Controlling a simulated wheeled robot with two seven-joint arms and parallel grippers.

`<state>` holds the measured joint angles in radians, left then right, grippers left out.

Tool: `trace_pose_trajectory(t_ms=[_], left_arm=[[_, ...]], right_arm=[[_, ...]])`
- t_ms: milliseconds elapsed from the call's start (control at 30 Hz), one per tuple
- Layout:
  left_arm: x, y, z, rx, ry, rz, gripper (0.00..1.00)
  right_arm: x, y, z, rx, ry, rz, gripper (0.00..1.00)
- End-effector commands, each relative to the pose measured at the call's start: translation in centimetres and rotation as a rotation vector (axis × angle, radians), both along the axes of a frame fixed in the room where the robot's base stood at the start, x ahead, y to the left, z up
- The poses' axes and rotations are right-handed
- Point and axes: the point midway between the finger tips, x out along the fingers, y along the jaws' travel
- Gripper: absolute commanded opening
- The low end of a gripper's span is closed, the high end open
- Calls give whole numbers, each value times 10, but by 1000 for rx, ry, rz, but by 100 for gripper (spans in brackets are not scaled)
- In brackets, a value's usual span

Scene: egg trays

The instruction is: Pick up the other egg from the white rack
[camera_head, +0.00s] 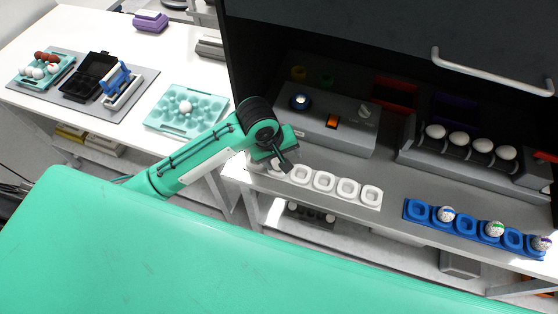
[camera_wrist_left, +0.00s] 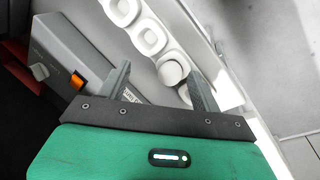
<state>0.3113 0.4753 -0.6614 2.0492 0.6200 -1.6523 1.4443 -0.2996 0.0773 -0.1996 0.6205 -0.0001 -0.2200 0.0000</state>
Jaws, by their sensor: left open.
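The white rack (camera_head: 323,181) lies along the front edge of the grey bench in the head view. Its cups to the right of my gripper look empty. In the left wrist view the rack (camera_wrist_left: 168,30) runs diagonally, and a white egg (camera_wrist_left: 172,72) sits in one of its cups. My left gripper (camera_head: 283,161) is over the rack's left end, which it partly hides. In the left wrist view the left gripper (camera_wrist_left: 159,73) is open, with the egg between its fingers, nearer the right finger. Contact cannot be told. My right gripper is not in view.
A blue rack (camera_head: 470,232) with several speckled eggs lies to the right. A grey device (camera_head: 325,125) with an orange switch stands behind the white rack. A dark roller unit (camera_head: 470,150) holds several white eggs. A teal tray (camera_head: 205,110) is on the left table.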

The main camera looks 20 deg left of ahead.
Motion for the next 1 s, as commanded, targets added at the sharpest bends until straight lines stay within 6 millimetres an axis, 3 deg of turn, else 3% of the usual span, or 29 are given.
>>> trace_pose_trajectory(t_ms=[33, 200, 467, 567, 800, 1000], left_arm=[[7, 5, 14, 15, 15, 45, 65], [17, 19, 42, 59, 87, 224, 65], [22, 33, 59, 98, 133, 369, 65], [23, 33, 50, 102, 140, 378, 65], [27, 30, 4, 102, 140, 378, 65], [30, 27, -21, 100, 137, 376, 65]], right_arm=[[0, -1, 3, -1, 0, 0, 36], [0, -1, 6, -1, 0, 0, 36], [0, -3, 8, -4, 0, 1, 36], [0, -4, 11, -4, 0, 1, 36], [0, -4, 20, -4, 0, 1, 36], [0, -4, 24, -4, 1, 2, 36]])
